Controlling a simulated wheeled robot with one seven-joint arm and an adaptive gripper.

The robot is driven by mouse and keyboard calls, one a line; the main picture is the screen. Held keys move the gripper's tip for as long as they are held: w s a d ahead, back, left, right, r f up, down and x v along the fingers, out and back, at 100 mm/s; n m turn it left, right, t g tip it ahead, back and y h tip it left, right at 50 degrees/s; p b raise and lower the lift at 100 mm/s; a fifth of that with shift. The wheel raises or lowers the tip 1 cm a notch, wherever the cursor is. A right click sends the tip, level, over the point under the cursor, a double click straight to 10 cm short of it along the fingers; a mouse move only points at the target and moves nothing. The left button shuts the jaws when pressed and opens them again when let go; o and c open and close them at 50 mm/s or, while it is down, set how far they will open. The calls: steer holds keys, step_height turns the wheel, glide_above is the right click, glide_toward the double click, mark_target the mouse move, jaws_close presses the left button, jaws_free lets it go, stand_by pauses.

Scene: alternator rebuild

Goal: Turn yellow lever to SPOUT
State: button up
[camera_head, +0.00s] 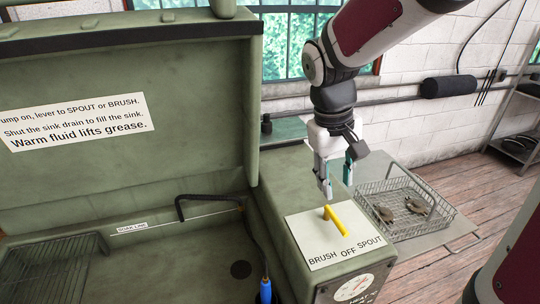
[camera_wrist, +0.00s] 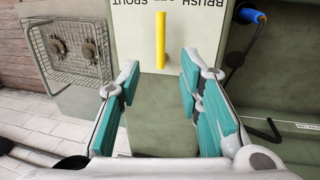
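The yellow lever (camera_head: 334,218) stands on a pale label plate (camera_head: 300,226) on top of the green washer's side cabinet. The plate reads BRUSH, OFF and SPOUT. The lever lines up with OFF, the middle word; SPOUT is to its right in the head view. In the wrist view the lever (camera_wrist: 160,40) shows upright, ahead of the fingers and roughly between their lines. My gripper (camera_head: 337,186) is open and empty, above and behind the lever, apart from it. Its teal finger pads (camera_wrist: 160,82) show wide apart in the wrist view.
A raised green lid (camera_head: 200,70) with a printed sign (camera_head: 78,122) stands at left. The sink holds a black spout (camera_head: 208,197) and a blue-handled brush (camera_head: 265,290). A wire basket (camera_head: 440,200) with two metal parts sits at right. A dial (camera_head: 354,287) is on the cabinet's front.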

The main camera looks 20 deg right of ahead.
mark_target(337, 220)
steer(key=f, duration=0.3)
steer(key=d+f, duration=0.1)
steer(key=f, duration=0.3)
steer(key=d+f, duration=0.1)
steer(key=f, duration=0.3)
steer(key=shift+d+f, duration=0.1)
steer(key=shift+f, duration=0.05)
jaws_close()
